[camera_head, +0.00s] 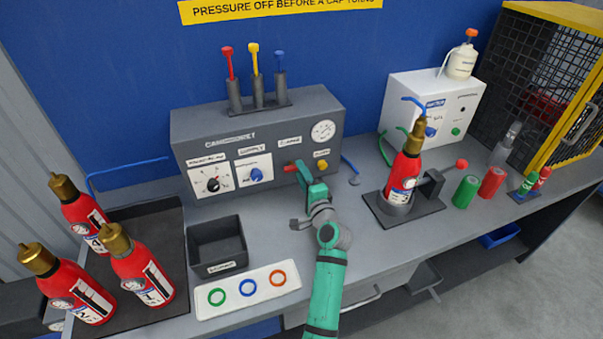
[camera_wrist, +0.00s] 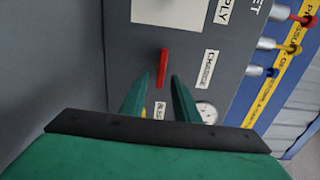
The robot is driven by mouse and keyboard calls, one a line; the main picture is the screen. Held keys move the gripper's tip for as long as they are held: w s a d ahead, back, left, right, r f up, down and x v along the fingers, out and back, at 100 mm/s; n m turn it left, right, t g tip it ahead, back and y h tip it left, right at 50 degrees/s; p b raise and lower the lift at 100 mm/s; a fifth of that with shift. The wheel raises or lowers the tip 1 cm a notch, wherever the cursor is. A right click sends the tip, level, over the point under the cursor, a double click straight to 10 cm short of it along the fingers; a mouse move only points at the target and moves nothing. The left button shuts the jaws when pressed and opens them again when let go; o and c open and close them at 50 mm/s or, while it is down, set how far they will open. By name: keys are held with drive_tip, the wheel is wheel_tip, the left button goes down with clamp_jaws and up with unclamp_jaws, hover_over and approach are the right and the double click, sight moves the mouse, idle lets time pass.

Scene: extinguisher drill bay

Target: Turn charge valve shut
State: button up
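The charge valve is a red lever (camera_head: 290,169) on the front of the grey cabinet (camera_head: 185,130), below the charge label. In the wrist view the red lever (camera_wrist: 163,68) lies parallel to the label's text, so it is about level on the panel. My gripper (camera_head: 303,174) is at the panel, close to the lever. In the wrist view my gripper (camera_wrist: 160,80) has its two green fingers apart, one on each side of the lever's line, with gaps showing. I cannot tell how deep the lever sits between them.
A blue supply knob (camera_head: 256,174), a black selector (camera_head: 212,184), a yellow knob (camera_head: 322,165) and a gauge (camera_head: 323,130) share the panel. A red extinguisher (camera_head: 404,172) stands at right. A black bin (camera_head: 217,246) and ring tray (camera_head: 205,308) lie at left front.

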drive_tip(key=v, duration=1)
drive_tip(key=shift+s, duration=0.2)
drive_tip(key=shift+d, duration=0.1)
